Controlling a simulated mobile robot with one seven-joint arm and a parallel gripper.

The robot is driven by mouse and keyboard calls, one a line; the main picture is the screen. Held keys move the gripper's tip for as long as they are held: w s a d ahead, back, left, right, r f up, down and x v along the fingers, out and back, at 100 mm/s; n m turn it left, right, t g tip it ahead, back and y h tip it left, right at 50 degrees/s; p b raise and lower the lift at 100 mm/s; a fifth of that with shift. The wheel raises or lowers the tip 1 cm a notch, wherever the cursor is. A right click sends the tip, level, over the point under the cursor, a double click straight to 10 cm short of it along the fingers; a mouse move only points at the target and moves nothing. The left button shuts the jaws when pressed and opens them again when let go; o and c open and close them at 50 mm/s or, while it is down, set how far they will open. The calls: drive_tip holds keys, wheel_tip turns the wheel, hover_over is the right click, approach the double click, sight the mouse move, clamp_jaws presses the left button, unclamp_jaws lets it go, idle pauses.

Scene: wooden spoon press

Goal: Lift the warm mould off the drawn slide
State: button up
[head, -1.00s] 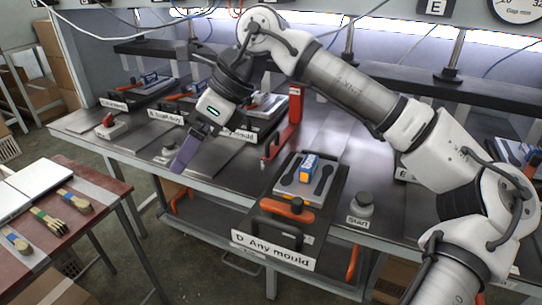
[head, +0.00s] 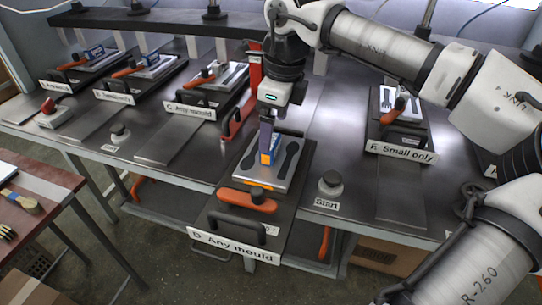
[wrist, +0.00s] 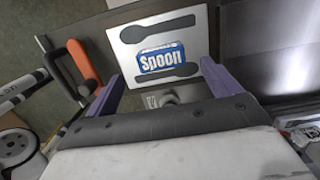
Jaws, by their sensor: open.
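The mould (head: 246,168) is a silver plate with two dark spoon shapes and a raised blue and orange block. It lies on the drawn-out dark slide (head: 296,190) of the station labelled "D Any mould". In the wrist view the mould (wrist: 122,58) shows the block's "Spoon" label (wrist: 161,59). My gripper (head: 267,150) is above the mould at the block, with its purple fingers pointing down. In the wrist view my open gripper (wrist: 161,72) has a finger on each side of the block, apart from it. The head view partly hides the block behind a finger.
An orange handle (head: 247,200) and a black pull handle (head: 237,232) stand at the slide's front. A dark Start button (head: 330,182) is to the right. A red upright lever (head: 254,68) stands behind to the left. Other stations with moulds line the bench on both sides.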

sight(271, 152)
drive_tip(key=shift+w+a+f+p, duration=0.1)
drive_tip(key=shift+a+f+p, duration=0.05)
drive_tip(key=shift+f, duration=0.75)
drive_tip(key=shift+w+a+f+p, duration=0.1)
drive_tip(key=shift+f+p, duration=0.05)
drive_tip(key=shift+f, duration=0.75)
drive_tip(key=shift+a+f+p, duration=0.15)
drive_tip(key=shift+f, duration=0.75)
drive_tip(key=shift+r, duration=0.1)
drive_tip(key=c, duration=1.7)
